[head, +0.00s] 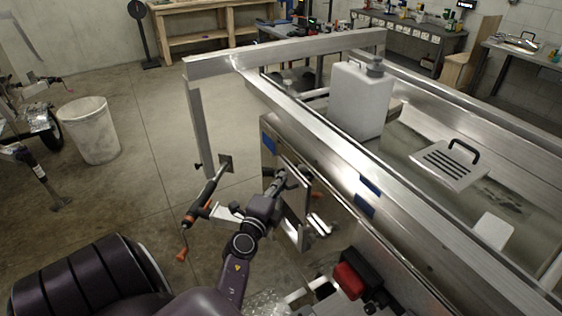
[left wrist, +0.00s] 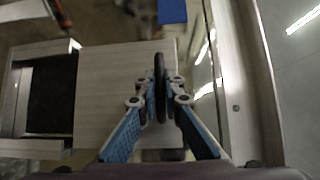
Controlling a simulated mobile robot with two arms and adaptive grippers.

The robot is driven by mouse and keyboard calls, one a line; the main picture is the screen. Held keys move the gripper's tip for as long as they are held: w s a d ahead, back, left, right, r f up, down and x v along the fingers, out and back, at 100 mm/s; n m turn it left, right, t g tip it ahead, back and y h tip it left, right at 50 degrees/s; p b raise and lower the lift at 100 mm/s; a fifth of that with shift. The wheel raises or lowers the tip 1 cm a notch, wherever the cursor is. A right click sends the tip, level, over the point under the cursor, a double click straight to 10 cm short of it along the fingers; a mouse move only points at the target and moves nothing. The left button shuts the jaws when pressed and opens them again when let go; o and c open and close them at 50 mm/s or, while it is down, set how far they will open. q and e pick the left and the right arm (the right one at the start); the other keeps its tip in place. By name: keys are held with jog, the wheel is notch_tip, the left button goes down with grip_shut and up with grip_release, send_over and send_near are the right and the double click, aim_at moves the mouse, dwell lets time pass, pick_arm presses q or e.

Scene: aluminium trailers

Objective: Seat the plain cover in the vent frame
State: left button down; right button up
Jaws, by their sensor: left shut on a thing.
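The plain cover (left wrist: 112,85) is a flat, light metal plate with a black handle (left wrist: 160,75), seen in the left wrist view. My left gripper (left wrist: 160,92) is shut on that handle, its blue fingers on either side. The vent frame (left wrist: 40,50) is a metal rim around a dark opening, left of the cover in the left wrist view. The cover appears to overlap its right side; the gap in depth cannot be told. In the head view my left gripper (head: 279,180) is beside the trailer's side wall, and the arm partly hides the cover and frame. My right gripper is out of view.
A metal rail (head: 330,130) runs above the side wall. A jack with orange grips (head: 205,195) stands left of my arm. A white bin (head: 88,130) stands on open floor.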

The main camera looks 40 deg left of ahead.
pick_arm(q)
jog(key=shift+r, duration=0.1)
notch_tip(320, 180, down, 13)
jog(key=b, duration=1.1)
dwell(3.9)
jog(key=c, duration=2)
grip_release()
jog(key=v, duration=0.7)
jog(key=shift+s+d, duration=0.1)
jog(key=shift+s, duration=0.15)
